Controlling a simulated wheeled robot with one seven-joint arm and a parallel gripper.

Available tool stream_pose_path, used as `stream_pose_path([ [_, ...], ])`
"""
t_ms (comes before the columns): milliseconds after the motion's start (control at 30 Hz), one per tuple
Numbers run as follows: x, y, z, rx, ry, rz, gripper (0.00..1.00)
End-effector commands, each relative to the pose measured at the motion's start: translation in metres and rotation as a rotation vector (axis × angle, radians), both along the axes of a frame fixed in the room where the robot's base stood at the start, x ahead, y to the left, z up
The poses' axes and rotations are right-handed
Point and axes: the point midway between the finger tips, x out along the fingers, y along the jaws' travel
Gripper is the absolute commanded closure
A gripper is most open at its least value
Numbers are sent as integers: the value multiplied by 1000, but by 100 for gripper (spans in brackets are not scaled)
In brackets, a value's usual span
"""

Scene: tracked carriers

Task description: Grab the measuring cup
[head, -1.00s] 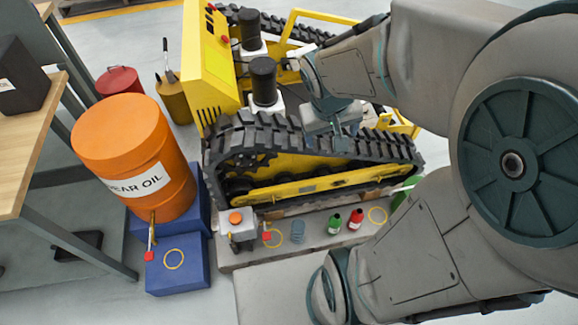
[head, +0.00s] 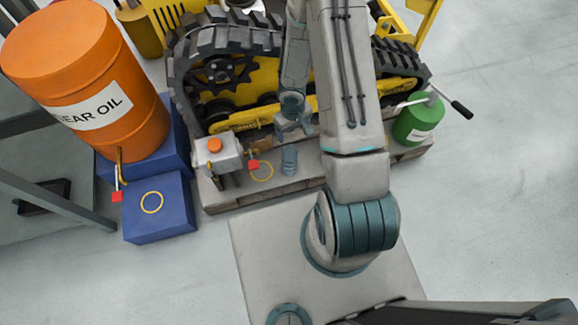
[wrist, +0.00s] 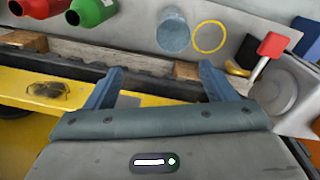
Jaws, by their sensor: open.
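The measuring cup (head: 289,161) is a small translucent blue-grey cylinder on the grey ledge in front of the tracked carrier. In the wrist view the cup (wrist: 173,33) is at the top centre, beyond my fingertips. My gripper (head: 293,130) is just above and behind the cup in the head view, apart from it. In the wrist view my gripper (wrist: 161,70) has its two fingers spread with nothing between them.
A yellow ring (head: 262,171) and a red-handled valve (head: 254,164) are left of the cup. Green (wrist: 90,10) and red (wrist: 38,6) bottles show in the wrist view. The black track (head: 225,50) rises behind. An orange gear oil drum (head: 85,85) stands left.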

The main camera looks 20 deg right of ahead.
Motion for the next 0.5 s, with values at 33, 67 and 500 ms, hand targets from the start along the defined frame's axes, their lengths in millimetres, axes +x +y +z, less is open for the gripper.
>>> stream_pose_path([
  [33, -4, 3, -18, 17, 14, 6, 23],
  [67, -6, 5, -23, 24, 19, 8, 23],
  [500, -10, 9, -80, 41, 31, 16, 23],
])
